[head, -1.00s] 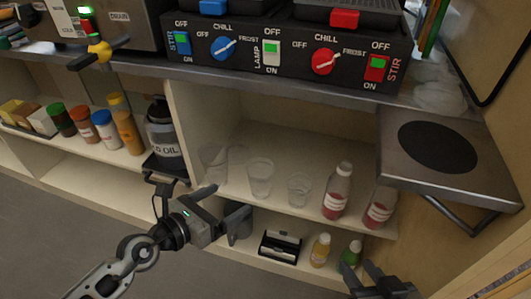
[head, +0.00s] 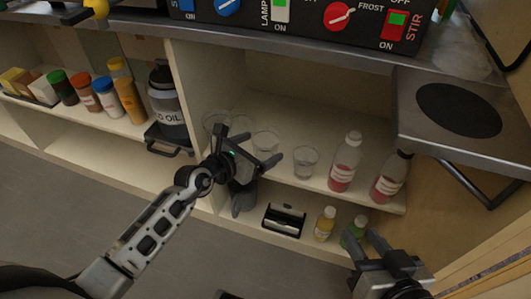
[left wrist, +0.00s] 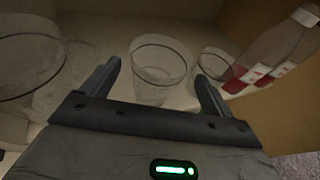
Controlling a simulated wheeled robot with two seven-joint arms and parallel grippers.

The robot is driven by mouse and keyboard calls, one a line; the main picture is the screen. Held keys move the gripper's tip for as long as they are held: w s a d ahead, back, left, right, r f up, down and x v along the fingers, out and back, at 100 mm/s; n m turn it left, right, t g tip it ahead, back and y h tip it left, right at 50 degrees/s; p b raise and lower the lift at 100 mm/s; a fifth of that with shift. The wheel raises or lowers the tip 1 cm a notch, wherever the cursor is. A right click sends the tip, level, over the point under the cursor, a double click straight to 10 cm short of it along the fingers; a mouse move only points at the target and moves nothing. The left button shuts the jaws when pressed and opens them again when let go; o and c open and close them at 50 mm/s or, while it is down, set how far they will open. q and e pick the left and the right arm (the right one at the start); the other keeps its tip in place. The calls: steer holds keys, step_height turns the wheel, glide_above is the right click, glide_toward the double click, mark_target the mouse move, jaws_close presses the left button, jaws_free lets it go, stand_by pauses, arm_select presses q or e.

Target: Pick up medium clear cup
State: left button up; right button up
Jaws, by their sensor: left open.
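The medium clear cup (head: 265,141) stands upright on the upper shelf of the open cabinet. In the left wrist view the cup (left wrist: 160,68) is centred between the fingertips, just beyond them. My left gripper (head: 249,145) is open and empty at the front of that shelf; in the left wrist view both fingers (left wrist: 158,74) show spread apart. It hides the lower part of the cup in the head view. My right gripper (head: 365,240) is at the lower right, its fingers apart, in front of the lower shelf's bottles.
A larger clear cup (left wrist: 22,70) stands to the left and a smaller clear cup (head: 305,162) to the right. Two red-labelled bottles (head: 344,162) stand further right. The counter edge (head: 290,48) overhangs above. A black holder (head: 284,219) and small bottles sit on the lower shelf.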

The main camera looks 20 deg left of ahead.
mark_target(273, 139)
arm_select(q)
steer(key=b+x, duration=0.1)
steer(key=x, duration=0.2)
steer(key=shift+w, duration=0.25)
arm_select(e)
steer(key=shift+s+a+r+t+y, duration=0.1)
steer(key=shift+a+r+t+y, duration=0.1)
steer(key=shift+r, duration=0.2)
steer(key=shift+s+a+r+t+y, duration=0.1)
steer(key=shift+r+t, duration=0.1)
steer(key=shift+r, duration=0.2)
arm_select(q)
steer(key=shift+c, duration=0.4)
steer(key=shift+a, duration=0.1)
steer(key=c, duration=1)
arm_select(e)
steer(key=shift+f, duration=0.15)
arm_select(q)
steer(key=shift+o, duration=0.2)
